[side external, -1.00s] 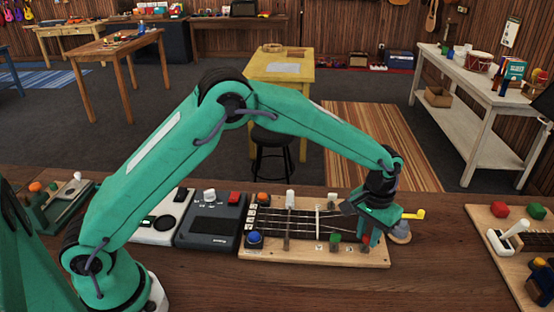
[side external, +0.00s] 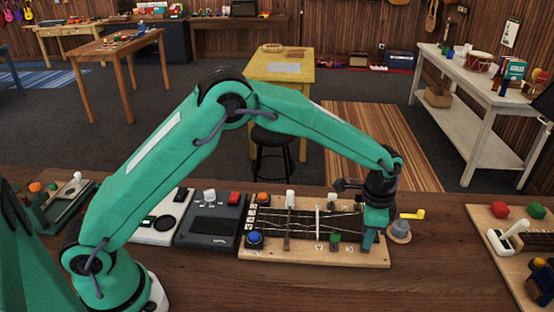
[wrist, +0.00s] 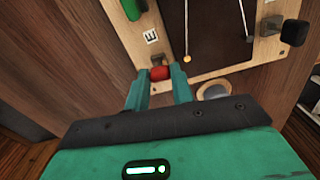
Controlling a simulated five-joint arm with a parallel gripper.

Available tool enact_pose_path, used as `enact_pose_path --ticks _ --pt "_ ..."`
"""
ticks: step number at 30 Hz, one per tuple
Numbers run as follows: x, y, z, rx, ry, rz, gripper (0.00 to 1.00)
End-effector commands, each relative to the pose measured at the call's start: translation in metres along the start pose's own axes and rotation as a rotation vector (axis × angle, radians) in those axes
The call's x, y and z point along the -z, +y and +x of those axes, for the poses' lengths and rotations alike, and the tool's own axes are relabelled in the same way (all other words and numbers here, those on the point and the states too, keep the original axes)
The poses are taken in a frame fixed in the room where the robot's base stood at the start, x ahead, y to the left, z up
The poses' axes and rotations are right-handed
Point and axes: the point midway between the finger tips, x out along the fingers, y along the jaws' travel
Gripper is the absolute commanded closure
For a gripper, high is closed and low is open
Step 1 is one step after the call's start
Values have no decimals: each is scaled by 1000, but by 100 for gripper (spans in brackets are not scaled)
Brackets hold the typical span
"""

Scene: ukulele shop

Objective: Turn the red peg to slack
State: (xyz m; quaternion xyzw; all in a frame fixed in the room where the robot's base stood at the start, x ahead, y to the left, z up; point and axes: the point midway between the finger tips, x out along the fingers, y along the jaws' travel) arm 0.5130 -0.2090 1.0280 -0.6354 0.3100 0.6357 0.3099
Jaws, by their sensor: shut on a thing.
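The red peg (wrist: 158,73) sits at the edge of the wooden board in the wrist view, between the two green fingers of my gripper (wrist: 160,80), which is shut on it. In the side view my gripper (side external: 372,240) points down at the right end of the stringed board (side external: 300,257) and hides the red peg. The board's strings (side external: 300,225) look uneven and partly crossing. A small marked label (wrist: 151,36) is beside the red peg.
A green peg (side external: 335,237), a blue knob (side external: 254,238), an orange peg (side external: 262,198) and a white peg (side external: 290,198) stand on the board. A yellow-handled crank (side external: 412,215) is close right of my gripper. A grey device (side external: 210,232) is at left.

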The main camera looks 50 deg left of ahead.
Motion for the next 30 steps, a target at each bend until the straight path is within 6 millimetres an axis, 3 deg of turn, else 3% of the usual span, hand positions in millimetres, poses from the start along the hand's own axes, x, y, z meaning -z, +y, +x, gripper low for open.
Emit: enact_pose_path --ticks 9,23,24,26,30 --pt "0 0 -2 1 1 124 99" --pt "0 0 -2 1 1 140 99" --pt "0 0 -2 1 1 139 69" --pt "0 0 -2 1 1 139 57" --pt "0 0 -1 0 1 139 55"
